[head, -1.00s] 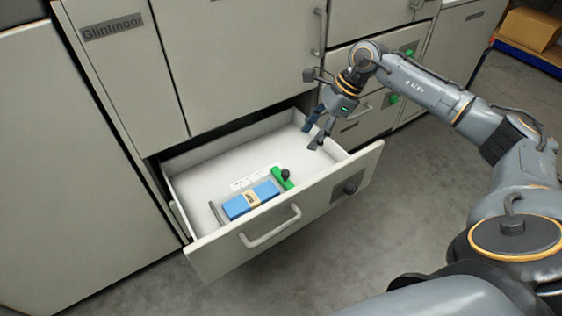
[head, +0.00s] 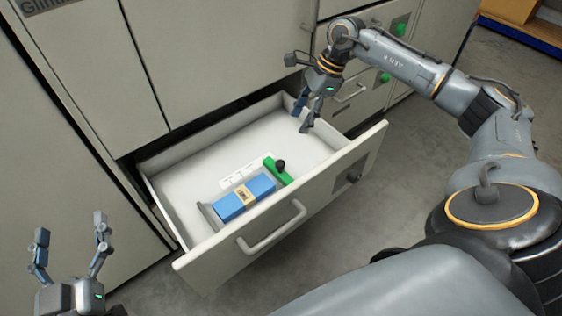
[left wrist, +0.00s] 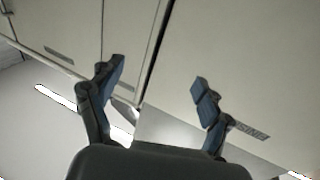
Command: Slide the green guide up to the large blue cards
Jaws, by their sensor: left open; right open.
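The green guide (head: 280,172), with a black knob on it, lies in the open drawer (head: 205,165). The large blue cards (head: 232,205), a stack with a tan band, lie just left of the guide. A small gap seems to show between them. A grey stop (head: 210,216) stands at the cards' left end. My right gripper (head: 304,116) is open and empty above the drawer's back right, beyond the guide. My left gripper (head: 70,230) is open and empty at the lower left, outside the drawer. Its fingers also show in the left wrist view (left wrist: 163,82).
A white printed strip (head: 245,175) lies behind the cards. The drawer front with its handle (head: 272,228) stands between me and the cards. Cabinet doors (head: 200,60) rise behind the drawer. The drawer's back left floor is bare.

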